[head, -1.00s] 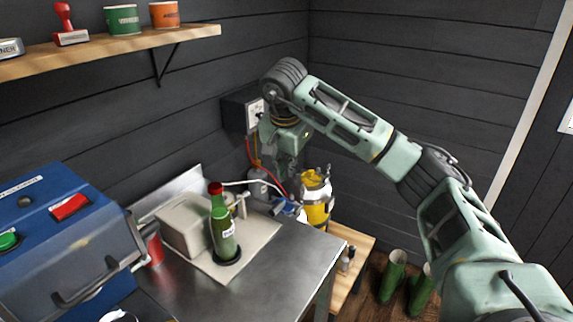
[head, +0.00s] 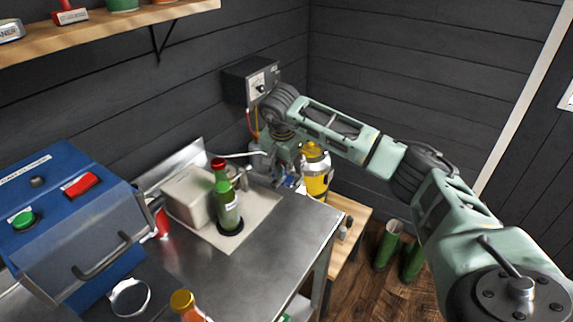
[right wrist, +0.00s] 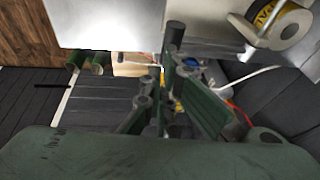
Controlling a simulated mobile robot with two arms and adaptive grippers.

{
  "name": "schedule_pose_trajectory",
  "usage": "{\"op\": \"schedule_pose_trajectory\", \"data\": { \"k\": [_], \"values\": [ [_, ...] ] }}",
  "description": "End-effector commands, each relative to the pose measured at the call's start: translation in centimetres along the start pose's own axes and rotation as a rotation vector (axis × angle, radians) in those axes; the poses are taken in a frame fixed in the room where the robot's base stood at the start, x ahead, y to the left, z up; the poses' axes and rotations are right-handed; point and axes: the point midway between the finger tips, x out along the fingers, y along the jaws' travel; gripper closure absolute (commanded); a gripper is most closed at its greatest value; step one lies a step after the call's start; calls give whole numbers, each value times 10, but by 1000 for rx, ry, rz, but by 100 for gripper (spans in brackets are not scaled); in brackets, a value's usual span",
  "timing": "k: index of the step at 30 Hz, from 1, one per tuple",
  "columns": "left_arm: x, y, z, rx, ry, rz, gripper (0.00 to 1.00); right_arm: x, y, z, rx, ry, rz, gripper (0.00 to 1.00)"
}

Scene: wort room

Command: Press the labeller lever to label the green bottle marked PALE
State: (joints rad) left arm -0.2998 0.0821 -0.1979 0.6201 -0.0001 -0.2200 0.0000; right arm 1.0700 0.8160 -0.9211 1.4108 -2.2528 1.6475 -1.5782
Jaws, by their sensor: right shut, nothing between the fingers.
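The green bottle (head: 227,206) with a red cap and a pale label stands upright on a dark round base beside the labeller's beige box (head: 186,198). The label's print is too small to read. Metal parts (head: 240,178) of the labeller show just right of the bottle; I cannot clearly make out the lever. My right gripper (head: 291,180) is shut and empty, right of the bottle and apart from it, near the bench's back right corner. In the right wrist view its fingers (right wrist: 168,65) are together with nothing between them. My left gripper is not in view.
A blue machine (head: 72,225) with red and green buttons stands at the left. A yellow container (head: 315,181) is close behind my right gripper. The steel bench (head: 275,255) is clear right of the bottle.

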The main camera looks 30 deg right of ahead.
Motion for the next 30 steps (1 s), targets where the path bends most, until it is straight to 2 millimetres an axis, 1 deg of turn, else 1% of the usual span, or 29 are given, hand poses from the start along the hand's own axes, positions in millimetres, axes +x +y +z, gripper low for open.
{"op": "schedule_pose_trajectory", "data": {
  "k": [5, 12, 14, 26, 30],
  "values": [
    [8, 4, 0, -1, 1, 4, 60, 5, 0, 1, 5, 1, -16, 100],
    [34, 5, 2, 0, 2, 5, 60, 20, 2, 5, 25, 4, -81, 100],
    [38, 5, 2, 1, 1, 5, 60, 22, 3, 6, 24, 4, -83, 100],
    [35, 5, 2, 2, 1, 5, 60, 20, 3, 6, 24, 2, -82, 100],
    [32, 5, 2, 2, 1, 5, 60, 17, 2, 5, 24, 2, -82, 100]
  ]
}}
